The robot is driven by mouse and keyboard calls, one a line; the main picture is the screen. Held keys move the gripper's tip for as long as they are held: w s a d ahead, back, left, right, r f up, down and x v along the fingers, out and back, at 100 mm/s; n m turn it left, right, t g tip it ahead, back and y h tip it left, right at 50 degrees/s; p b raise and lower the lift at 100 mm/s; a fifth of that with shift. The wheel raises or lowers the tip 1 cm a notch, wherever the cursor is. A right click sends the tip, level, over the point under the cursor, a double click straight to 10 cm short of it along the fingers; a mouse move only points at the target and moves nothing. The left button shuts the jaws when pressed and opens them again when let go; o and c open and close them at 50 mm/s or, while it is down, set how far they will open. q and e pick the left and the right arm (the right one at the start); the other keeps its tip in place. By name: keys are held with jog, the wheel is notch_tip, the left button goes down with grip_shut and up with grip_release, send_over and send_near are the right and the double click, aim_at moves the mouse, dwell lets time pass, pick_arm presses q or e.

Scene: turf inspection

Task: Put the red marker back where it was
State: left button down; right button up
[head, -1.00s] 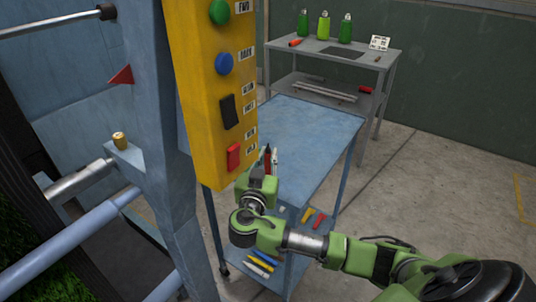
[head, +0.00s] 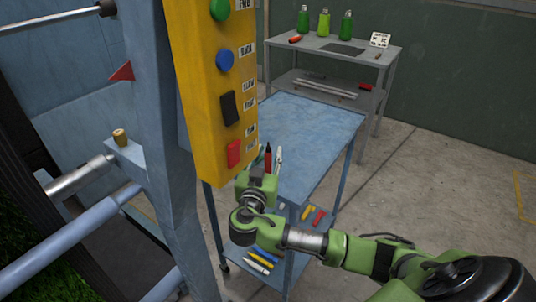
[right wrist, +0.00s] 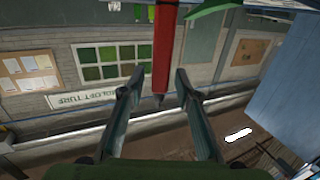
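My right gripper (head: 268,163) is in front of the blue cart's top (head: 315,130), beside the yellow control box. In the right wrist view, the red marker (right wrist: 162,45) lies between the two fingertips (right wrist: 160,78). Its dark end points back towards the palm and its other end runs out of the frame. My left gripper is not in view.
The yellow control box (head: 215,95) with buttons stands close to the left of my right gripper. Yellow, red and blue pieces lie on the cart's lower shelf (head: 272,238). A grey table (head: 375,52) with several green bottles stands behind. The floor at right is clear.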

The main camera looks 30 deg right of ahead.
jog(key=b+v, duration=0.3)
jog(key=v, duration=0.8)
notch_tip(320, 180, down, 17)
jog(key=w+n+g+y, duration=0.2)
jog(key=n+y, duration=0.2)
jog(key=n, duration=0.2)
jog(key=s+a+f+n+g+y, duration=0.15)
jog(key=s+f, duration=0.25)
jog(key=f, duration=0.8)
jog(key=s+f+n+g+y, duration=0.2)
jog(key=s+f+n+g, duration=0.1)
jog(key=f, duration=0.9)
jog(key=s+a+f+n+g+y, duration=0.2)
jog(key=s+f+g+y, duration=0.1)
jog(key=s+f, duration=1.55)
jog(key=s+a+f+g+y, duration=0.1)
jog(key=s+f, duration=0.2)
jog(key=s, duration=0.7)
jog(key=s+a+f+m+g+y, duration=0.1)
jog(key=s+f, duration=0.2)
jog(key=s, duration=0.8)
jog(key=shift+a, duration=0.3)
